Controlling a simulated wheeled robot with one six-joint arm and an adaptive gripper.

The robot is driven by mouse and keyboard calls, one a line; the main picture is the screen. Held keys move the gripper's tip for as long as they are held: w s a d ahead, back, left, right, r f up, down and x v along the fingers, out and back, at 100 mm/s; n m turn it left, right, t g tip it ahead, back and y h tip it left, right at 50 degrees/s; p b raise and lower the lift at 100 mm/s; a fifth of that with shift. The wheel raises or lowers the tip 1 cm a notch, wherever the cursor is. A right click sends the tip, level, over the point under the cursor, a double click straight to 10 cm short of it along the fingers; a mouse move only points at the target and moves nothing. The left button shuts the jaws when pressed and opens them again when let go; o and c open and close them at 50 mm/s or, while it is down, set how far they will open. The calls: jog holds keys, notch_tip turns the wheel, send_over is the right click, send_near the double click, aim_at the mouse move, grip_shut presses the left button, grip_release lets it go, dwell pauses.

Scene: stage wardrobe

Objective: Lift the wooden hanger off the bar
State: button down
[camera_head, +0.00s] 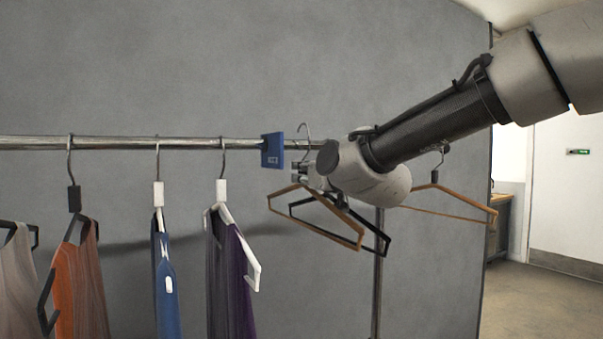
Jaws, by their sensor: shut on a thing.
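A wooden hanger (318,230) with no garment hangs tilted below my gripper (300,172). My gripper is shut on its neck; the exact contact is partly hidden by the gripper body. A metal hook (306,131) rises above the gripper, its top standing higher than the bar (110,143). I cannot tell whether the hook is clear of the bar or just in front of it. A second wooden hanger (465,197), also bare, is to the right, partly behind my arm.
A bare black hanger (383,241) is close behind the held one. A blue divider (271,151) sits on the bar just left of my gripper. Further left hang orange (80,285), blue (165,285) and purple (239,290) garments. A grey upright post (377,290) stands below my wrist.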

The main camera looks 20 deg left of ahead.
jog(key=shift+v, duration=3.25)
jog(key=v, duration=3)
